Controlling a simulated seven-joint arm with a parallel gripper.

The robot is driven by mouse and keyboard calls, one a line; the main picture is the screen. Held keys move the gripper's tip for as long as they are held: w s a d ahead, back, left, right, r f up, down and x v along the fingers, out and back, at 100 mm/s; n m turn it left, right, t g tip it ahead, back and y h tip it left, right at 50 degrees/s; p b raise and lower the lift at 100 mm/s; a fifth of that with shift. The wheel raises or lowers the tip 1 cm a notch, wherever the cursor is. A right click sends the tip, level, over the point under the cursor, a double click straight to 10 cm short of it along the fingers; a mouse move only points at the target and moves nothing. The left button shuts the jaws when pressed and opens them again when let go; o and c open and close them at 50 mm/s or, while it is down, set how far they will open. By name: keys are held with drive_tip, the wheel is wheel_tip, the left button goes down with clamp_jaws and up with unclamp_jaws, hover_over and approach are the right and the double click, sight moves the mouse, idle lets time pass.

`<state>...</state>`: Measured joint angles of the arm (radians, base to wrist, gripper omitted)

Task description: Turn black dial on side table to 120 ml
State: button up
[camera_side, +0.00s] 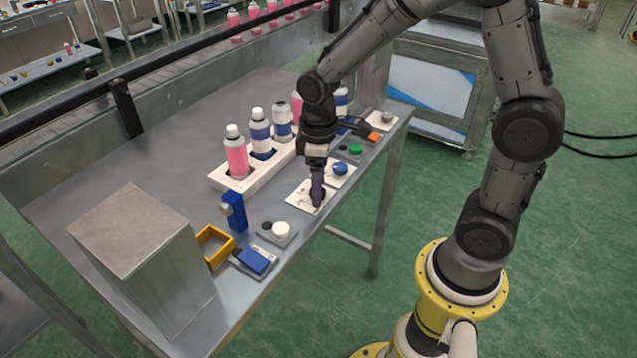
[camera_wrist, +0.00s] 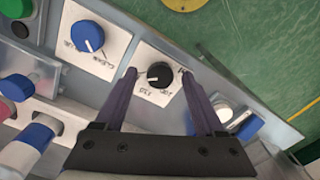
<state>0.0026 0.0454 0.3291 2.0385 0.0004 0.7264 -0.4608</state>
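The black dial (camera_wrist: 160,75) sits on a white square plate (camera_wrist: 142,60) with small dark markings, too blurred to read surely. Its short white pointer line appears on the dial's lower left in the wrist view. My gripper (camera_wrist: 158,73) is open, with one purple finger on each side of the dial and a visible gap on both sides. In the side view my gripper (camera_side: 317,202) points straight down over the same white plate (camera_side: 300,193) at the table's front edge. The dial itself is mostly hidden there behind the fingers.
A blue dial (camera_side: 340,169) on its own white plate is close beside. A green button (camera_side: 355,149) stands farther back. A white knob (camera_side: 280,229), yellow frame (camera_side: 215,245) and grey box (camera_side: 135,230) are nearer the camera. A white rack (camera_side: 240,181) with bottles stands behind.

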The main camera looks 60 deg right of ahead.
wheel_tip(320, 180, up, 14)
idle(0.6)
drive_tip(key=shift+f, duration=0.1)
drive_tip(key=s+r+m+t, duration=0.1)
drive_tip(key=s+r+t, duration=0.3)
drive_tip(key=s, duration=0.6)
drive_tip(key=s+f+m+t, duration=0.1)
drive_tip(key=s+f+m, duration=0.2)
drive_tip(key=s+m, duration=0.1)
drive_tip(key=shift+s+f+t, duration=0.25)
drive_tip(key=shift+s+t, duration=0.05)
drive_tip(key=shift+s, duration=0.4)
